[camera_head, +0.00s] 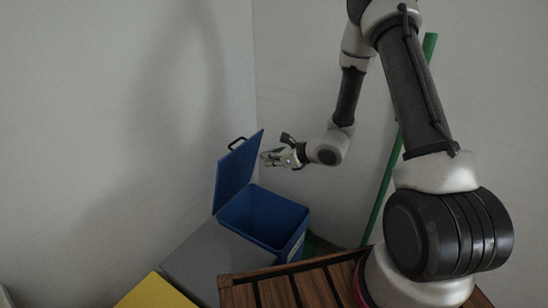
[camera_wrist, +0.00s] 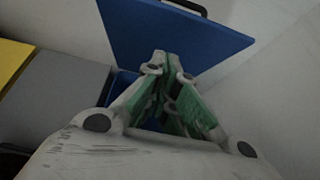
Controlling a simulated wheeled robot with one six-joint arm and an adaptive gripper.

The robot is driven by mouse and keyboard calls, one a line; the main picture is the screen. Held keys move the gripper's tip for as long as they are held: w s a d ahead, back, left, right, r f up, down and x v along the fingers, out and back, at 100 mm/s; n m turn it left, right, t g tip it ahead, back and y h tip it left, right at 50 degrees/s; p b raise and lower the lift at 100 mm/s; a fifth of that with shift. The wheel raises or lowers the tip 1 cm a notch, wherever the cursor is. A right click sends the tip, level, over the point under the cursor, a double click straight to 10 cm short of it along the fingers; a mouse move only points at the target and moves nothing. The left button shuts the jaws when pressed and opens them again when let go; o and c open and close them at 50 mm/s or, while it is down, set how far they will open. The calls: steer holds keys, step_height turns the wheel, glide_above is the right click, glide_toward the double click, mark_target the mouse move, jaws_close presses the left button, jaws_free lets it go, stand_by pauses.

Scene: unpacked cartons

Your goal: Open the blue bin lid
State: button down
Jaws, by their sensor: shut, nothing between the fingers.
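The blue bin (camera_head: 262,219) stands in the corner with its mouth uncovered. My gripper (camera_head: 266,157) is close to the lid's right edge, above the bin. In the wrist view, my gripper (camera_wrist: 160,62) is shut and empty, its green-padded fingers close together in front of the lid (camera_wrist: 172,32). I cannot tell whether the fingertips touch the lid. Part of the bin shows behind the fingers.
A grey bin (camera_head: 205,257) and a yellow one (camera_head: 155,292) stand to the left of the blue bin. A wooden slatted surface (camera_head: 290,287) is in front. A green pole (camera_head: 385,185) leans at the wall on the right. White walls close off the corner.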

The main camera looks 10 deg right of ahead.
steer(key=shift+w+a+f, duration=0.2)
steer(key=shift+w+a, duration=0.75)
steer(key=shift+w+a+f, duration=0.2)
steer(key=shift+w+a, duration=0.75)
steer(key=shift+a, duration=0.05)
steer(key=shift+w+a+f, duration=0.2)
steer(key=shift+w+a, duration=0.75)
steer(key=w+a+r+g+h, duration=0.1)
steer(key=w+a+r, duration=0.1)
steer(key=w+a, duration=0.7)
steer(key=shift+r, duration=0.3)
steer(key=shift+d, duration=0.1)
